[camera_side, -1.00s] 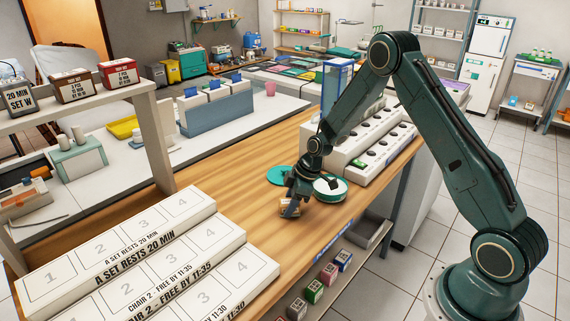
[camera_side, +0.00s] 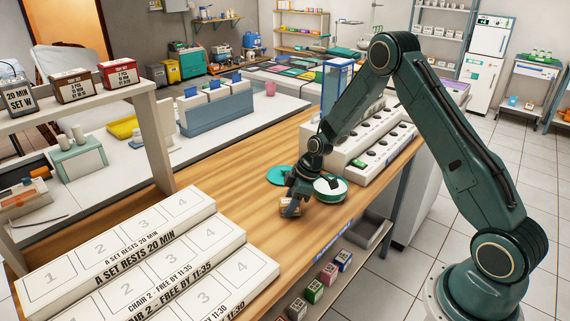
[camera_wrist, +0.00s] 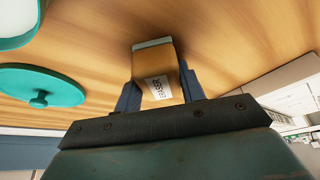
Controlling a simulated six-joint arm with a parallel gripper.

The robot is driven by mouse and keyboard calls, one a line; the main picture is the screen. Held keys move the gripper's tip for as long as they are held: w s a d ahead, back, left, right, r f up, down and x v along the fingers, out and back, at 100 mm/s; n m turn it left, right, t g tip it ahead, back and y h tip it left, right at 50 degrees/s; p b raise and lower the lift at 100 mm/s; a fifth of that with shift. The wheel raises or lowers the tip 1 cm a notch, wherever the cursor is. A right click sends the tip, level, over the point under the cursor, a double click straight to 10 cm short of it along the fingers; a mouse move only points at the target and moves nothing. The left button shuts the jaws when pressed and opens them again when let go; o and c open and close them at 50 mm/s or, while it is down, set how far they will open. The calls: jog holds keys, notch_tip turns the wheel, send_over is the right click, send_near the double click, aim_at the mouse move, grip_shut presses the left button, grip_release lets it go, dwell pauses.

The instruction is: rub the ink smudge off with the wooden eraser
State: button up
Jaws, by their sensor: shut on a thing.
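The wooden eraser (camera_wrist: 157,68) is a small tan block with a pale strip at its far end and a white label. My gripper (camera_wrist: 158,92) is shut on it, one finger on each side. In the side view my gripper (camera_side: 296,196) is low over the wooden counter (camera_side: 240,193), and the eraser (camera_side: 287,207) shows partly beneath it. I cannot tell whether the eraser touches the wood. I cannot make out the ink smudge in either view; it may be hidden by the gripper or the eraser.
A teal lid with a knob (camera_wrist: 40,88) lies beside the eraser, near a round white-and-teal dish (camera_side: 330,187). White stepped racks (camera_side: 365,155) stand behind to the right. Stepped numbered trays (camera_side: 130,245) fill the front left. The counter between is clear.

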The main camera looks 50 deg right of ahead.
aim_at(269, 225)
jog(key=shift+a, duration=3.55)
notch_tip(269, 225, up, 8)
jog(key=shift+w+r, duration=0.1)
jog(key=shift+r, duration=0.05)
